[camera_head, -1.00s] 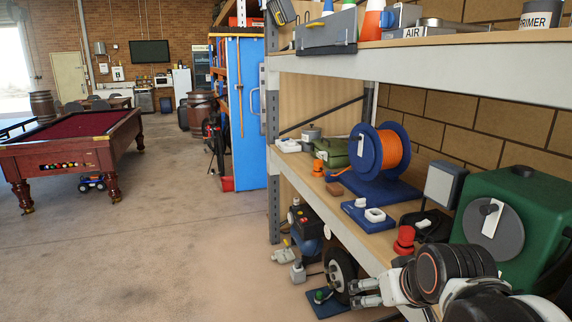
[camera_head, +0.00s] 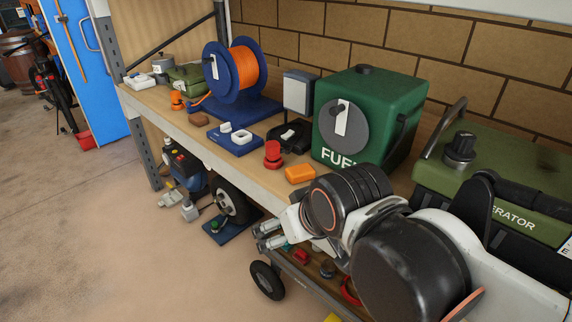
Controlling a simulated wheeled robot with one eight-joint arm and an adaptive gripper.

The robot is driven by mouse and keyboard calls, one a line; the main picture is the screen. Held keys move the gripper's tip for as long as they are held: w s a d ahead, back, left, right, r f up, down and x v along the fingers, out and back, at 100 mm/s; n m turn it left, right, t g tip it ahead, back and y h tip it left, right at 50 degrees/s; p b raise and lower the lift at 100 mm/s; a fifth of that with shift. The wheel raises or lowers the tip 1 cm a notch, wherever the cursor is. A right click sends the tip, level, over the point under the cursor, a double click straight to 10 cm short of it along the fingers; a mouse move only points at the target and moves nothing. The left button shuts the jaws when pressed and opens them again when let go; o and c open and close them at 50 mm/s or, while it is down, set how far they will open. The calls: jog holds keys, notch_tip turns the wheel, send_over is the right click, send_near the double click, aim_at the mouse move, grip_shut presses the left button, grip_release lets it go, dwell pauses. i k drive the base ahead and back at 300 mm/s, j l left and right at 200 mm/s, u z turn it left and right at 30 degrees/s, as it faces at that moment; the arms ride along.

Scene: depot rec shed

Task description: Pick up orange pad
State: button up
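A small rounded orange pad (camera_head: 300,173) lies on the wooden shelf near its front edge, just right of a red knob-like piece (camera_head: 273,155) and in front of the green fuel box (camera_head: 372,115). My gripper (camera_head: 265,236) is in front of the shelf edge, lower than the pad and to its left in the picture. Its two fingers point left, stand apart, and hold nothing that I can see. My arm covers part of the shelf edge and lower shelf.
An orange hose reel (camera_head: 245,68), a blue plate with white pieces (camera_head: 236,138) and a black piece (camera_head: 290,136) sit on the shelf. A generator (camera_head: 500,190) stands at right. A black wheel (camera_head: 267,280) is below my gripper.

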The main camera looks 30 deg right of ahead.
aim_at(299, 173)
jog(key=i+j+z, duration=0.2)
jog(key=z, duration=0.2)
jog(key=i+j+z, duration=0.15)
jog(key=j+z, duration=0.2)
jog(key=i+j+z, duration=0.1)
jog(key=j+z, duration=0.3)
jog(key=l, duration=0.1)
